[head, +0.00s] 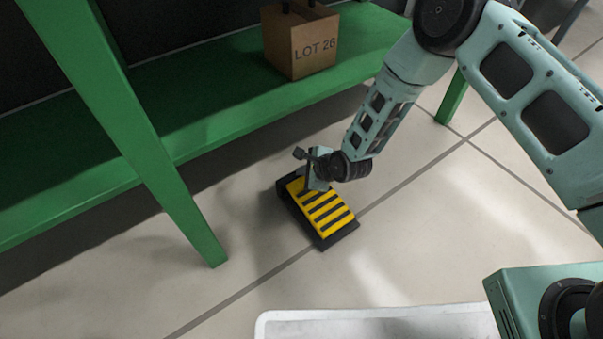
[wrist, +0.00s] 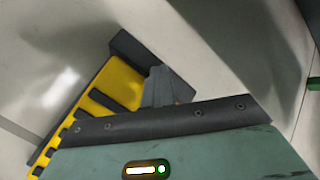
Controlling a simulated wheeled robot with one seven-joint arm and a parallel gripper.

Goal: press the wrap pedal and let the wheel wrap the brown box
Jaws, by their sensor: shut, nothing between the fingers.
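The wrap pedal (head: 325,212) is a yellow plate with black stripes on a dark base, lying on the floor beside the green bench. My gripper (head: 305,190) is shut and empty, reaching down to the pedal's far end; its fingertips appear to touch the yellow plate. In the wrist view the pedal (wrist: 118,84) lies under the fingers (wrist: 160,90), partly hidden by the gripper's body. A brown box (head: 314,50) marked LOT 26 stands on the green lower shelf, its top cut off by the frame. No wheel is in view.
The green lower shelf (head: 215,80) runs along the back, with a slanted green leg (head: 150,140) left of the pedal. A pale tray (head: 380,322) is at the bottom edge. The tiled floor right of the pedal is clear.

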